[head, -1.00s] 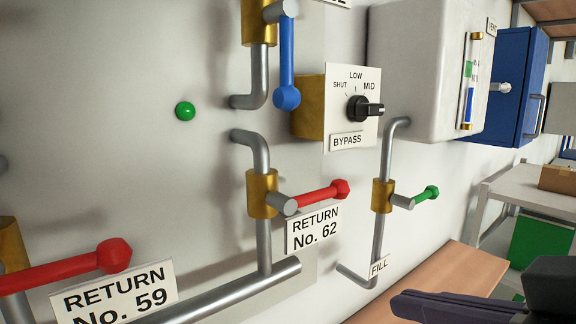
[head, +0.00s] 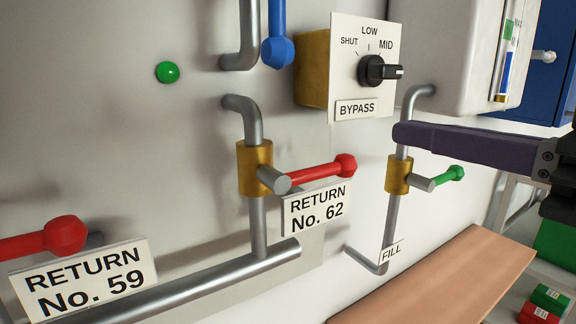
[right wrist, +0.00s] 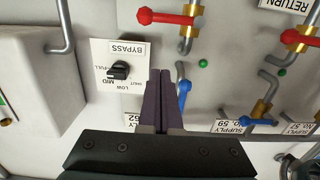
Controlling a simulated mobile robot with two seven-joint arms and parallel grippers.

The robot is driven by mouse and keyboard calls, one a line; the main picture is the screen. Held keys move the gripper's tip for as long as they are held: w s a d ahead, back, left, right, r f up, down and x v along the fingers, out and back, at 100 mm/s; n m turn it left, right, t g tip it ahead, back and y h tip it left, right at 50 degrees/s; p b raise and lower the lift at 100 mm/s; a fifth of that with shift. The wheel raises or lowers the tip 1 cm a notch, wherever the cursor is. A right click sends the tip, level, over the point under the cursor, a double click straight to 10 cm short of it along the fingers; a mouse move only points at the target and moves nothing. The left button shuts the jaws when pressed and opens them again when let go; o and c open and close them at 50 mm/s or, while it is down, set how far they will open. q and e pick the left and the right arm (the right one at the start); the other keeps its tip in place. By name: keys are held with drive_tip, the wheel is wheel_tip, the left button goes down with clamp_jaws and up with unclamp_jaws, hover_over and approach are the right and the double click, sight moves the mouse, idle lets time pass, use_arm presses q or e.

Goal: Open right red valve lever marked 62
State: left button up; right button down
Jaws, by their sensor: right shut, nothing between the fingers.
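The red lever (head: 320,171) of the valve marked RETURN No. 62 points right, roughly crosswise to its vertical pipe. Its brass valve body (head: 254,167) and the No. 62 label (head: 316,208) are clear to see. In the right wrist view, which is turned upside down, this red lever (right wrist: 165,17) is at the top, beyond the fingertips. My right gripper (head: 402,135) is shut and empty. In the head view its tips are right of and above the lever's knob, apart from it, in front of the fill pipe. My left gripper is out of view.
A blue lever (head: 277,35) hangs above, beside the BYPASS knob (head: 372,70). The green FILL lever (head: 449,175) lies just below my right fingers. Another red lever (head: 50,237), marked No. 59, is at lower left. A wooden surface (head: 440,275) lies below.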

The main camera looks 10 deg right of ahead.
sight(344, 159)
drive_tip(key=w+a+f, duration=0.1)
drive_tip(key=w, duration=0.1)
drive_tip(key=w+a+f+b, duration=0.1)
drive_tip(key=w+f, duration=0.1)
drive_tip(key=w, duration=0.1)
drive_tip(key=w+a+f+b, duration=0.1)
drive_tip(key=w, duration=0.2)
drive_tip(key=shift+w+f, duration=0.2)
drive_tip(key=shift+w, duration=0.05)
idle(0.4)
